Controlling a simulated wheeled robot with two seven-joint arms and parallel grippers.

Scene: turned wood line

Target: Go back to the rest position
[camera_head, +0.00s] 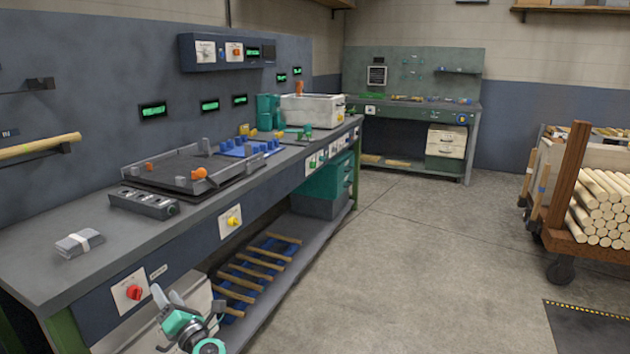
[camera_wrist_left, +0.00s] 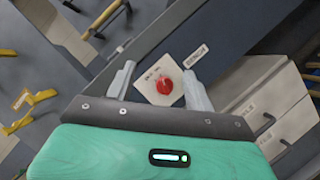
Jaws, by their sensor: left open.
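My left gripper (camera_head: 168,299) is low in the head view, in front of the workbench's front edge and below the bench top. Its two grey fingers are apart with nothing between them. The left wrist view shows the same open fingers (camera_wrist_left: 154,88), with a red knob (camera_wrist_left: 164,85) on a white plate seen beyond the gap. That red knob also shows on the bench front in the head view (camera_head: 134,292). My right gripper is in neither view.
A cart of dowels (camera_head: 603,205) stands right. The middle floor (camera_head: 430,240) is clear.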

